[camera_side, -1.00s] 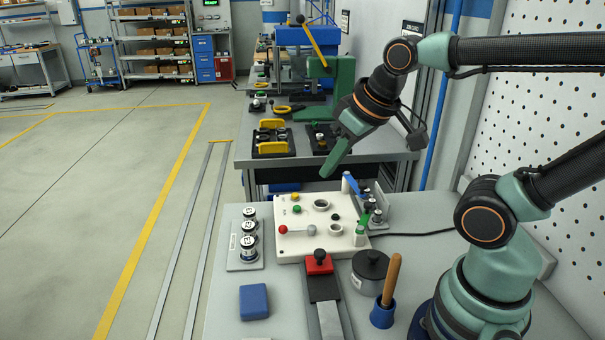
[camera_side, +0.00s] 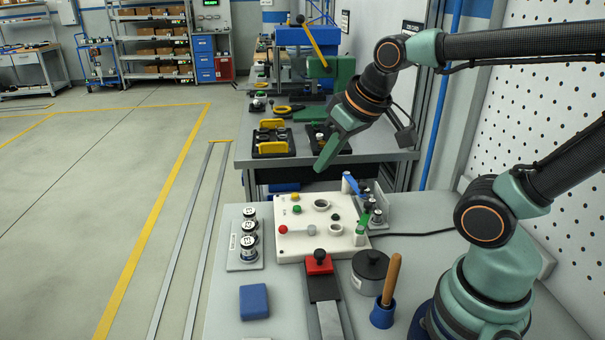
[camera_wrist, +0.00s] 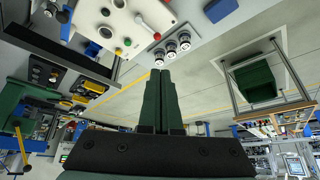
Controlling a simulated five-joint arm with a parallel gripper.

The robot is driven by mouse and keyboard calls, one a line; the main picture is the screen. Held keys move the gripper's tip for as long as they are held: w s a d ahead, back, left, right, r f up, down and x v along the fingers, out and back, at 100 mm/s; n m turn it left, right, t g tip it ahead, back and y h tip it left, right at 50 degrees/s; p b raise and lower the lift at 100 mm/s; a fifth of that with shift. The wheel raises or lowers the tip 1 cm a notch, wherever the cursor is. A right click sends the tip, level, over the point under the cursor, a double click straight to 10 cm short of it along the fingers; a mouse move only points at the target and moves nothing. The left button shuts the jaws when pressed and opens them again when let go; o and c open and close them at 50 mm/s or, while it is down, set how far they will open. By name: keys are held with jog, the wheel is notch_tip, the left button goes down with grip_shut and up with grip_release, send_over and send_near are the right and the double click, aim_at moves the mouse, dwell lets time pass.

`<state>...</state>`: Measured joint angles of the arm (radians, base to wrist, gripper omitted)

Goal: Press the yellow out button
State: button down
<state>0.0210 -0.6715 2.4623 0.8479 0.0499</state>
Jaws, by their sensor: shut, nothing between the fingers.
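The yellow button (camera_side: 295,197) is small and sits near the far left corner of the white panel (camera_side: 290,247) in the side view. A green button (camera_side: 297,209) is just in front of it. In the wrist view, the yellow button (camera_wrist: 118,51) shows near the panel's edge, beside the green button (camera_wrist: 127,41). My gripper (camera_side: 318,169) is shut and empty, raised above and beyond the panel's far edge, to the right of the yellow button. It touches nothing. In the wrist view, my gripper's closed fingers (camera_wrist: 160,73) point toward the panel's side.
The panel also carries a red knob (camera_side: 283,229) and round sockets. Several capped cylinders (camera_side: 249,240) stand in a rack at left. A blue block (camera_side: 254,302), a dark pot (camera_side: 370,270) and a wooden-handled tool (camera_side: 391,280) are nearer. The space above the panel is clear.

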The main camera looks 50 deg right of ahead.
jog(key=w+d+f+m, duration=0.3)
jog(key=w+d+m, duration=0.25)
jog(key=w, duration=0.55)
jog(key=m+t+h, duration=0.1)
jog(key=m+h, duration=0.1)
jog(key=m, duration=0.3)
send_over(295, 196)
notch_tip(295, 196, down, 7)
jog(key=shift+f, duration=0.15)
jog(key=shift+s+d+f, duration=0.1)
jog(key=shift+f, duration=4.3)
jog(key=shift+f, duration=0.1)
jog(key=shift+f, duration=0.35)
